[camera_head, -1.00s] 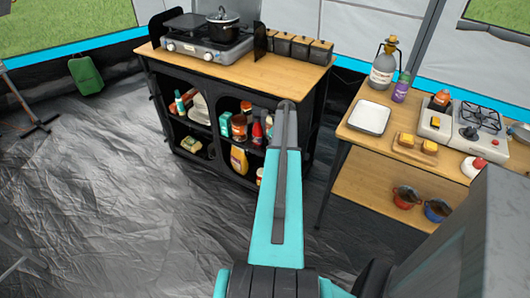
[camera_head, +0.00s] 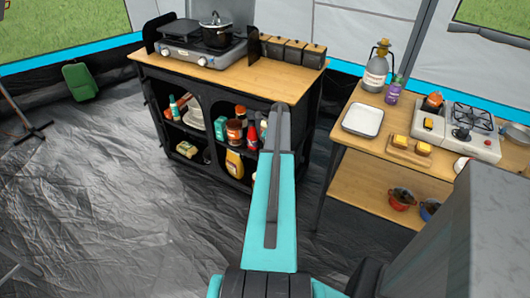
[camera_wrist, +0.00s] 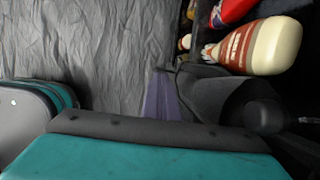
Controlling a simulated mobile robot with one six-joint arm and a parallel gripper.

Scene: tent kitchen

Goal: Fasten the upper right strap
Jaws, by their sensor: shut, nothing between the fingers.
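A dark fabric cabinet with a wooden top (camera_head: 275,80) stands in the middle of the head view, its front compartments open. No strap can be made out clearly there. My gripper (camera_head: 278,108) is shut and empty, its dark tip in front of the cabinet's upper right front in the picture. My arm hides part of the cabinet's right side. In the wrist view a dark rolled-looking piece (camera_wrist: 222,92) lies at the right, beside the shelf. A purplish strip (camera_wrist: 160,98) shows beside it; I cannot tell whether it is a strap. Teal and dark parts of mine fill the bottom.
Bottles and jars stand on the cabinet shelves, including a yellow-labelled bottle (camera_head: 234,163). A stove (camera_head: 190,50) with a pot (camera_head: 216,32) is on top. A wooden table (camera_head: 350,145) stands close at the right. The floor (camera_head: 110,200) at the left is clear.

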